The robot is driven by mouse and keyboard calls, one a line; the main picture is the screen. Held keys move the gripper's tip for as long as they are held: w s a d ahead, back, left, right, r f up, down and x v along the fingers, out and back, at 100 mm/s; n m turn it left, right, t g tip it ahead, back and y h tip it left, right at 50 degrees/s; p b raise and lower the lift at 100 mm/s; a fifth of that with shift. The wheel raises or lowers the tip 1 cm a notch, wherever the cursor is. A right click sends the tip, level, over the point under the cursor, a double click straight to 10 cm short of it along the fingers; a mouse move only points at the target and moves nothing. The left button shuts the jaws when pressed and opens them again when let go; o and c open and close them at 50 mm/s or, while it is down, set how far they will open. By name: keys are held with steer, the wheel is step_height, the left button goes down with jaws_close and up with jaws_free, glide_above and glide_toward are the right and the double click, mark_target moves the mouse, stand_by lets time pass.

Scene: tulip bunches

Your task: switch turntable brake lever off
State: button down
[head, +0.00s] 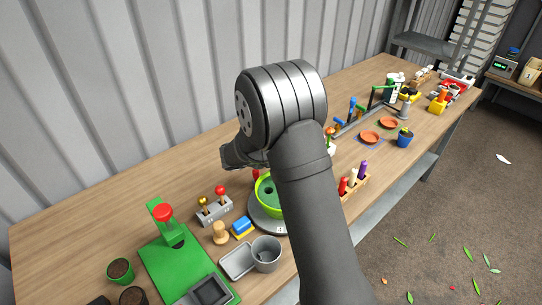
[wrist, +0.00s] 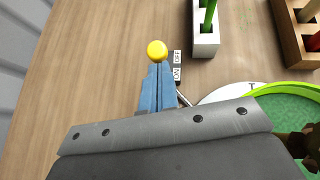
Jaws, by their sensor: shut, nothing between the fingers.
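In the wrist view, a yellow ball knob (wrist: 157,49), which looks like the brake lever's, shows just beyond my gripper's fingertips (wrist: 158,68). Whether they touch it I cannot tell. My blue fingers are shut and empty. An ON/OFF label (wrist: 177,66) is right of the knob, which lies level with or slightly past the OFF end. A thin metal rod (wrist: 183,98) shows beside the fingers; the rest of the lever is hidden. The turntable's pale rim (wrist: 228,91) is at the right. In the head view, my arm partly covers the turntable (head: 262,222).
A green bowl (wrist: 262,91) sits on the turntable. A white holder (wrist: 206,42) and a wooden rack (wrist: 290,45) stand beyond it. In the head view, a grey block with red and yellow knobs (head: 214,212) stands left of the turntable. Bare tabletop (wrist: 90,70) lies left of my fingers.

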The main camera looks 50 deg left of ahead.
steer(key=w+g, duration=0.1)
steer(key=w+r+g, duration=0.1)
steer(key=w+g, duration=0.1)
steer(key=shift+w+r+g, duration=0.2)
steer(key=shift+r+g, duration=0.15)
steer(key=shift+g, duration=0.05)
steer(key=shift+w+r, duration=0.15)
steer(key=shift+w, duration=1.05)
steer(key=w+r+v, duration=0.1)
steer(key=v, duration=0.8)
steer(key=shift+r, duration=0.5)
steer(key=shift+w+f, duration=0.1)
steer(key=shift+w, duration=0.05)
